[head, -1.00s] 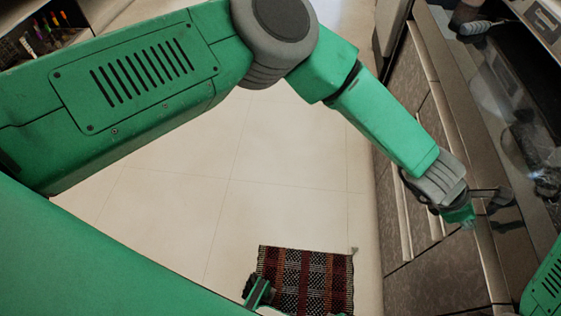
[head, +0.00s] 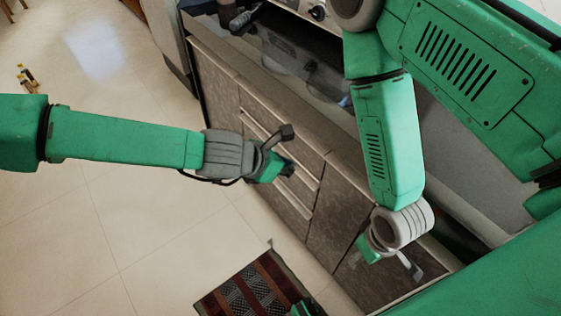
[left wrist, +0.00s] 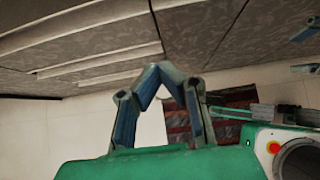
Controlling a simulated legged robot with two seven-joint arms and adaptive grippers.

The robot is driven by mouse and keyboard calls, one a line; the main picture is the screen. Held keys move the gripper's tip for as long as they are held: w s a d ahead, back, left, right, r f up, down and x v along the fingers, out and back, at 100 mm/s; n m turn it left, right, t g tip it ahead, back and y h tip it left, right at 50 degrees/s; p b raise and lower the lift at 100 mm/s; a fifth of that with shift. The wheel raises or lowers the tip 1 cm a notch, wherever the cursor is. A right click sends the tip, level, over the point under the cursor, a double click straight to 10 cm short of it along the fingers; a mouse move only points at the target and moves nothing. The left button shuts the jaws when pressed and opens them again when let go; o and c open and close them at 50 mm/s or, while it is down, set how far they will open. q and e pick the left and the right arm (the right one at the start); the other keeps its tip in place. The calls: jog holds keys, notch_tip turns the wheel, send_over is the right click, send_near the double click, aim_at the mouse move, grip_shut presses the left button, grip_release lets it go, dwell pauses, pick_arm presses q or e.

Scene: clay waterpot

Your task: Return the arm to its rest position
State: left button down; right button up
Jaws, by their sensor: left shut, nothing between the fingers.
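My left arm comes in from the left in the head view. My left gripper (head: 284,167) is in front of the cabinet drawers (head: 262,135) and holds nothing. In the left wrist view its fingertips (left wrist: 160,72) meet, so it is shut. My right arm comes down from the upper right. My right gripper (head: 360,254) hangs low beside the cabinet front, small and partly hidden by its wrist, so its jaw state is unclear. No clay waterpot can be made out.
A patterned rug (head: 255,285) lies on the floor at the bottom. The tiled floor (head: 120,220) at the left is open. Small yellow items (head: 27,76) stand at the far left.

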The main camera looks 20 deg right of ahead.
pick_arm(q)
jog(key=s+a+f+m+y, duration=0.2)
jog(key=s+a+f+m, duration=0.25)
jog(key=a, duration=0.35)
jog(key=s+a+f+m+g+y, duration=0.1)
jog(key=s+a+f+m+y, duration=0.1)
jog(key=s+a+f+m, duration=0.45)
jog(key=s+a+f+m+y, duration=0.1)
jog(key=s+a+f, duration=0.15)
jog(key=a, duration=0.65)
jog(key=s+a+m+y, duration=0.1)
jog(key=s+a+m, duration=0.2)
jog(key=a, duration=0.4)
jog(key=s+a+r+m+y, duration=0.1)
jog(key=s+a+m, duration=0.1)
jog(key=a, duration=0.5)
jog(key=s+a+m+g+y, duration=0.1)
jog(key=s+a+m, duration=0.2)
jog(key=a, duration=0.4)
jog(key=shift+s+a+r+m+y, duration=0.2)
jog(key=shift+s+r+m+y, duration=0.15)
jog(key=shift+m, duration=0.55)
pick_arm(e)
jog(key=shift+s+d+r, duration=0.1)
jog(key=shift+s+d, duration=0.15)
jog(key=shift+d, duration=0.45)
